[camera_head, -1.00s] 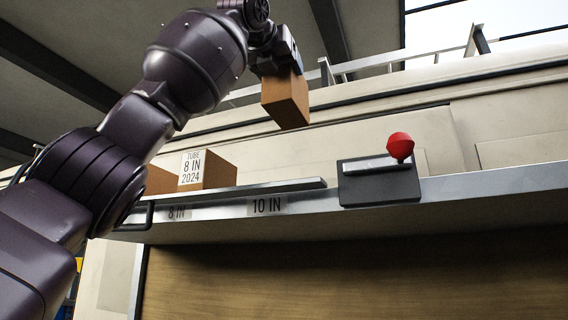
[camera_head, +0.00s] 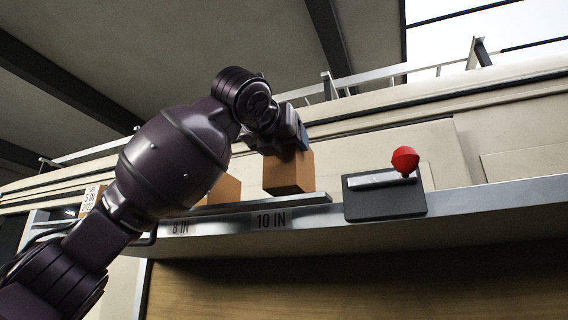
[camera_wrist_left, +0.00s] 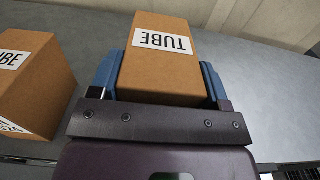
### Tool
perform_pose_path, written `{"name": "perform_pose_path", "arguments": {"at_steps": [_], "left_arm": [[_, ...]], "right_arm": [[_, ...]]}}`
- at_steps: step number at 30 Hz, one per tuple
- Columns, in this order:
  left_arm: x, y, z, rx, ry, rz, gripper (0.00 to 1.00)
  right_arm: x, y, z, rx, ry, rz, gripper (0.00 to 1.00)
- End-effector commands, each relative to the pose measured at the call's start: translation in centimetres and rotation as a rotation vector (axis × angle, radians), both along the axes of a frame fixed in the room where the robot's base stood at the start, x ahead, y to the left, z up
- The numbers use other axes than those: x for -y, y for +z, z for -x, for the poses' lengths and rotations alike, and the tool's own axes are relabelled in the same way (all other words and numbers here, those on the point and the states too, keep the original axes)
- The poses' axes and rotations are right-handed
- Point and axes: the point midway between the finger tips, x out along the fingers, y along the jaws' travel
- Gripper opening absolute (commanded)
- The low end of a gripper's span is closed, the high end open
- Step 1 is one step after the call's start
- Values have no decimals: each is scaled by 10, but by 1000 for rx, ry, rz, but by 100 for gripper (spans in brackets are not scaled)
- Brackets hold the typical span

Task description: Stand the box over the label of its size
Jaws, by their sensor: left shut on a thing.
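My left gripper (camera_head: 288,145) is shut on a brown cardboard box (camera_head: 289,173), with its blue fingers on two sides in the left wrist view (camera_wrist_left: 158,80). The box is upright, its base at or just above the shelf (camera_head: 318,199), above the "10 IN" label (camera_head: 271,220). I cannot tell whether it touches the shelf. Its top label reads "TUBE" in the left wrist view (camera_wrist_left: 163,41); its size print is hidden. The "8 IN" label (camera_head: 180,228) is further left. My right gripper is not in view.
Another brown box (camera_head: 225,188) stands left of the held one, partly behind my arm. A box marked "5 IN" (camera_head: 91,197) is at the far left.

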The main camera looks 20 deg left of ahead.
Motion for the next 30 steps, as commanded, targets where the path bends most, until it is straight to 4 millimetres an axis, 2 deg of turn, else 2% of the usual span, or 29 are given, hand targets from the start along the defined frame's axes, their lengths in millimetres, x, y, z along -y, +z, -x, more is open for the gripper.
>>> {"name": "perform_pose_path", "arguments": {"at_steps": [5, 13, 26, 27, 30], "left_arm": [[-1, -11, 0, 2, 0, 0, 35], [0, -41, 0, 1, -1, 1, 35], [0, -46, 1, 2, 0, 1, 35], [0, -46, 0, 0, 0, 1, 75], [0, -46, 0, 0, 0, 1, 90]], "right_arm": [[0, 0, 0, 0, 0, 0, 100], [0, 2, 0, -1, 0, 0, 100], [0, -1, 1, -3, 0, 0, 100], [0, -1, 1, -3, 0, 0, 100], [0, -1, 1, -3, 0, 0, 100]]}}
